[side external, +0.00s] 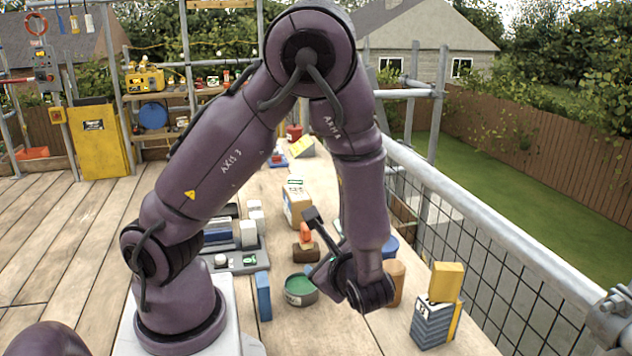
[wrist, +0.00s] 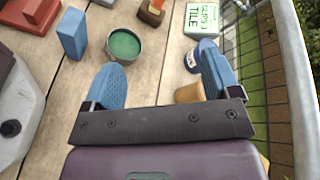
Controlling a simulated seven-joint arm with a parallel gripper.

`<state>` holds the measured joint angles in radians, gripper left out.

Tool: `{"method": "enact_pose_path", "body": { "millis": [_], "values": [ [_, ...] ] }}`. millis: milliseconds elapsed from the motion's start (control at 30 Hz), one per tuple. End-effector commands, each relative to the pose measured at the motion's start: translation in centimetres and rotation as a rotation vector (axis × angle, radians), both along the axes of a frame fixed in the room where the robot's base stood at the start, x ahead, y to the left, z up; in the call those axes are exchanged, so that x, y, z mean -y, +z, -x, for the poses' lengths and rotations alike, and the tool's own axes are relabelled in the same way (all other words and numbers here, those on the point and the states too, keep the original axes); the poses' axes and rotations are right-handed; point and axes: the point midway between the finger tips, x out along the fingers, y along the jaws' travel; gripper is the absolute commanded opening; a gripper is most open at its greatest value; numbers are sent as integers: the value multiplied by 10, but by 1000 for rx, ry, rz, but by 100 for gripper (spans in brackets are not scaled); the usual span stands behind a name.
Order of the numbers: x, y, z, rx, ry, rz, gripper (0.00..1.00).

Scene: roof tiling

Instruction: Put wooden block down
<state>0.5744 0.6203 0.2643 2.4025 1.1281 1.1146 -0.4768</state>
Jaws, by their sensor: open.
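My gripper (wrist: 161,78) is open, with its two blue fingers spread wide and bare planks between them. In the side view its dark bar tilts above the tabletop beside the green tin, and the fingertips are hard to make out. I cannot tell for sure which thing is the wooden block. An upright blue block (side external: 263,296) stands left of the tin, and it also shows in the wrist view (wrist: 73,33). A yellow block (side external: 446,282) rests on a striped box (side external: 433,322) at the right. A tan, rounded piece (wrist: 189,93) stands beside the right finger, partly hidden.
A green tin (wrist: 124,46) stands beyond the left finger. A blue tub (wrist: 203,57) is close to the right finger. A brown block with an orange top (side external: 305,250) and a grey tray (side external: 242,262) stand farther back. A railing (side external: 490,235) borders the right side.

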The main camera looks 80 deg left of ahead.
Motion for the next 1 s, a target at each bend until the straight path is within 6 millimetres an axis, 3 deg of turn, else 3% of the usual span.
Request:
{"method": "enact_pose_path", "body": {
  "millis": [200, 400, 700, 833, 1000],
  "values": [
    [14, 41, 21, 217, 311, 380, 82],
    [35, 84, 33, 446, 487, 737, 82],
    [66, 158, 46, 814, 536, 1187, 82],
    [74, 176, 50, 908, 515, 1280, 82],
    [77, 184, 52, 944, 504, 1321, 82]
  ]
}}
